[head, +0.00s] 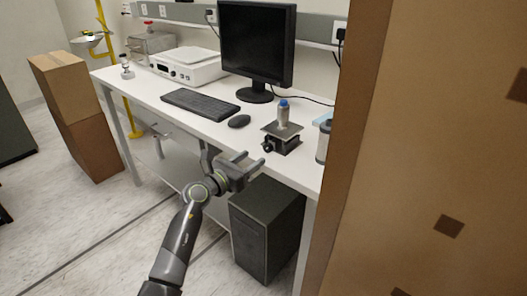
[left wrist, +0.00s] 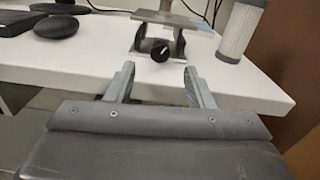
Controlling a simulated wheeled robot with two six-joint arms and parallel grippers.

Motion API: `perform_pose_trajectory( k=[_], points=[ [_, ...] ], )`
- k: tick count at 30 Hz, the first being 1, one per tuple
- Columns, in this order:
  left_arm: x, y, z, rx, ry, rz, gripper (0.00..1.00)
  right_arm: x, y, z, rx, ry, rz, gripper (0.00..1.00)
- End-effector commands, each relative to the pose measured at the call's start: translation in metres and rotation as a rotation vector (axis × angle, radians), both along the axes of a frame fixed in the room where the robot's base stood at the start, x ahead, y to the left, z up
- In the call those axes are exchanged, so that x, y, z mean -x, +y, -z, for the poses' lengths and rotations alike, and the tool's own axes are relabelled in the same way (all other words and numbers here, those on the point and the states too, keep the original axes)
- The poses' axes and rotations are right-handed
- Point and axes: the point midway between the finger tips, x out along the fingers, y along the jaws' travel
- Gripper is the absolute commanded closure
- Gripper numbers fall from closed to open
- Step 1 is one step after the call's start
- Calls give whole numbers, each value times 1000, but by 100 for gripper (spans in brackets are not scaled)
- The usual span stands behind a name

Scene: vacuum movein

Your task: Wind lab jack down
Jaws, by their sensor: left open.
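The lab jack (head: 282,137) stands on the white bench near its front edge, with a metal top plate and a dark base. A small bottle with a blue cap (head: 283,113) stands upright on its plate. In the left wrist view the jack (left wrist: 172,18) is straight ahead, and its black knob (left wrist: 160,50) faces me. My left gripper (head: 252,165) is open and empty, in front of the bench edge and short of the knob. In the left wrist view its two fingers (left wrist: 157,82) point towards the knob, which shows between and beyond them. My right gripper is not in view.
A light cylindrical container (head: 323,142) stands right of the jack. A mouse (head: 239,121), keyboard (head: 200,104) and monitor (head: 257,45) are to its left. A large brown box-like surface (head: 430,150) blocks the right side. A dark computer case (head: 266,228) stands under the bench.

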Motion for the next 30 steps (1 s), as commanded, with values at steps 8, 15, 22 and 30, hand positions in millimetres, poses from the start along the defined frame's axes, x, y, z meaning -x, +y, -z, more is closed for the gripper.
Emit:
perform_pose_trajectory(
  k=[8,15,22,30],
  points=[
    [-34,-25,1,1,0,1,51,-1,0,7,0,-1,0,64],
    [-49,-36,0,1,0,0,51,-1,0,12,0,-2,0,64],
    [-52,-38,0,1,1,0,51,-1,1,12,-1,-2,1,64],
    [-52,-38,0,1,1,0,66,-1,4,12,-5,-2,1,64]
  ],
)
